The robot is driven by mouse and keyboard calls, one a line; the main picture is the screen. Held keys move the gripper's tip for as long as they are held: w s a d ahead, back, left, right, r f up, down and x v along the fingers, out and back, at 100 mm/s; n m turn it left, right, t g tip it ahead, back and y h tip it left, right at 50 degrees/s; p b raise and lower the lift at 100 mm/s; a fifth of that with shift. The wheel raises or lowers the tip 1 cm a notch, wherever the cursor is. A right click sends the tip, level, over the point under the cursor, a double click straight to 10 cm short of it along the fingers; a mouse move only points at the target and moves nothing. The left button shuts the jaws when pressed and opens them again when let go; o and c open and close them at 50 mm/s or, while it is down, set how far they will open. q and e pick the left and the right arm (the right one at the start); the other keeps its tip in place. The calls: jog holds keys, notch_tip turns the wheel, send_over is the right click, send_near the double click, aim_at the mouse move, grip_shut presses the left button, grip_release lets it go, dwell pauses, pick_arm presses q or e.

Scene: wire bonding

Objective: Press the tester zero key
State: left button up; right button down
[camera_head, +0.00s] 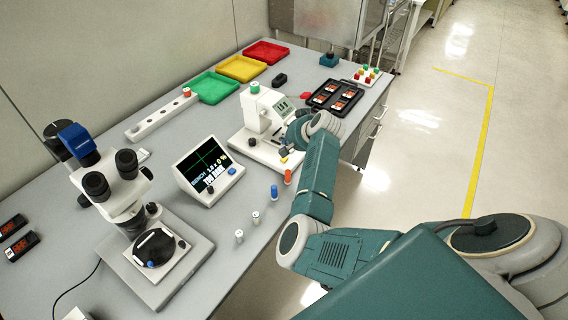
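The white tester (256,112), with a green-topped post and a small lit display (284,107), stands at mid-bench toward the right edge. My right arm reaches over the bench edge from the lower right. My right gripper (287,146) is at the tester's right front, over or close to its base, near small blue and yellow parts. The wrist and gripper hide part of the tester's front. I cannot pick out the zero key for certain, nor tell whether the gripper touches the tester. The fingers are too small to judge. My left gripper is not in view.
A monitor (209,170) and a microscope (126,190) stand to the left. Small spools (274,192) stand near the front edge.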

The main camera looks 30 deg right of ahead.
jog(key=b, duration=0.3)
send_over(286, 159)
notch_tip(286, 159, down, 4)
jog(key=shift+f, duration=0.1)
jog(key=shift+w+f, duration=0.1)
jog(key=shift+f, duration=0.45)
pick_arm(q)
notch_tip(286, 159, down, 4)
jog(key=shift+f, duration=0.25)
pick_arm(e)
jog(key=shift+f, duration=0.15)
jog(key=shift+f, duration=0.3)
pick_arm(q)
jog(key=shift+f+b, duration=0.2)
jog(key=shift+b, duration=0.2)
pick_arm(e)
jog(key=shift+f, duration=0.45)
dwell(0.4)
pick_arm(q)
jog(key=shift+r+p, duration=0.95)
pick_arm(e)
jog(key=shift+r, duration=0.85)
